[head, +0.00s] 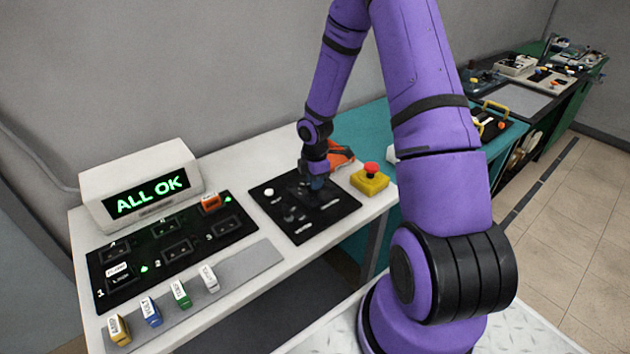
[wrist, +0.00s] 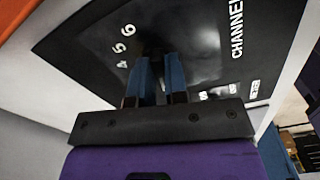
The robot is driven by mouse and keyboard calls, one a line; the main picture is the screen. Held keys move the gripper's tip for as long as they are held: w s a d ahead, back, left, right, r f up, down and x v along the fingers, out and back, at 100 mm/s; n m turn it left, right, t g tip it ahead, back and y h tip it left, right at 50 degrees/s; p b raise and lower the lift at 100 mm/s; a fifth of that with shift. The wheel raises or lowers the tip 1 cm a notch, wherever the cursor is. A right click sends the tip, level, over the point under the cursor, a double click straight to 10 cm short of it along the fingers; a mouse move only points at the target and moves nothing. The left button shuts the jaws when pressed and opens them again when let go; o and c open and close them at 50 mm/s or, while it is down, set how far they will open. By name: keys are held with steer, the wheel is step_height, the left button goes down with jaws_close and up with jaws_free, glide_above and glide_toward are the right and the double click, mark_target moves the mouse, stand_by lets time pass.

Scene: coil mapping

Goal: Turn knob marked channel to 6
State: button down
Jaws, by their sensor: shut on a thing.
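My gripper (head: 316,184) points down over a black panel (head: 268,197) on the white table. In the wrist view my two blue fingers (wrist: 159,60) are close together on a dark knob, which is mostly hidden between them. The word CHANNEL (wrist: 237,28) is printed in white on the panel beside it.
A display box (head: 140,183) reads ALL OK in green. A slot panel (head: 165,245) and several coloured labelled blocks lie at left. A yellow box with a red button (head: 370,180) stands close right of my gripper; an orange object (head: 341,153) is behind it.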

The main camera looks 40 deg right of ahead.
steer(key=shift+m, duration=0.3)
steer(key=m, duration=0.2)
steer(key=shift+m, duration=0.4)
steer(key=m, duration=0.4)
steer(key=shift+s+m, duration=0.1)
steer(key=shift+m, duration=0.2)
steer(key=m, duration=0.4)
steer(key=shift+a, duration=0.15)
steer(key=m, duration=0.7)
steer(key=shift+a+m, duration=0.15)
steer(key=shift+m, duration=0.25)
steer(key=m, duration=0.3)
steer(key=shift+m, duration=0.3)
steer(key=m, duration=0.6)
steer(key=shift+a, duration=0.1)
steer(key=shift+m, duration=0.4)
